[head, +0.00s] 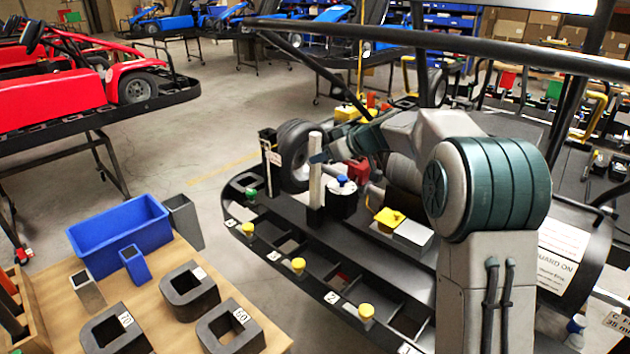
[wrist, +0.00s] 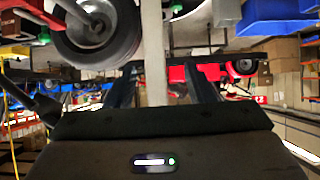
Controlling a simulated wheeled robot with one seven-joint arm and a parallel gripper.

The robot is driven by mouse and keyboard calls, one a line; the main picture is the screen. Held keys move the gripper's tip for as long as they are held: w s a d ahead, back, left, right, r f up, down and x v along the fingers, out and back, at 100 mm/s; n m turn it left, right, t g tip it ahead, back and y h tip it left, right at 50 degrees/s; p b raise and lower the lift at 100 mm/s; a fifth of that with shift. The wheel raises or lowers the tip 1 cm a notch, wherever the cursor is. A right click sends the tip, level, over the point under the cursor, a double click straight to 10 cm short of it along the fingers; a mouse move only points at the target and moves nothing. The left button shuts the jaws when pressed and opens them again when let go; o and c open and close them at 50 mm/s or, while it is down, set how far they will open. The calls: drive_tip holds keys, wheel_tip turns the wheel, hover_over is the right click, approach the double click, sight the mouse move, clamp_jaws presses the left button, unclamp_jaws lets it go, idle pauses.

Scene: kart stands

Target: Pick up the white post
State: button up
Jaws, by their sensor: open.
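The white post (head: 315,180) stands upright in the head view, its lower end in a dark holder (head: 316,216) on the black kart frame. My gripper (head: 322,156) is at the post's upper part, reaching in from the right. In the wrist view the post (wrist: 153,45) runs down the middle of the picture, between the two dark fingers of my gripper (wrist: 162,85). The fingers are open, with a clear gap to the right of the post and a smaller one to its left. The far finger is largely hidden in the head view.
A kart wheel (head: 293,155) stands just left of the post, and also shows close by in the wrist view (wrist: 98,25). Yellow knobs (head: 298,265) line the frame's front edge. A dark bar (head: 420,40) crosses above.

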sight(315, 183)
drive_tip(key=p+x, duration=0.1)
drive_tip(key=x, duration=0.1)
drive_tip(key=p+x, duration=0.1)
drive_tip(key=x, duration=0.2)
drive_tip(key=shift+w+d+f, duration=0.1)
drive_tip(key=shift+w+f, duration=0.15)
drive_tip(key=shift+w, duration=0.15)
drive_tip(key=shift+c, duration=0.3)
clamp_jaws()
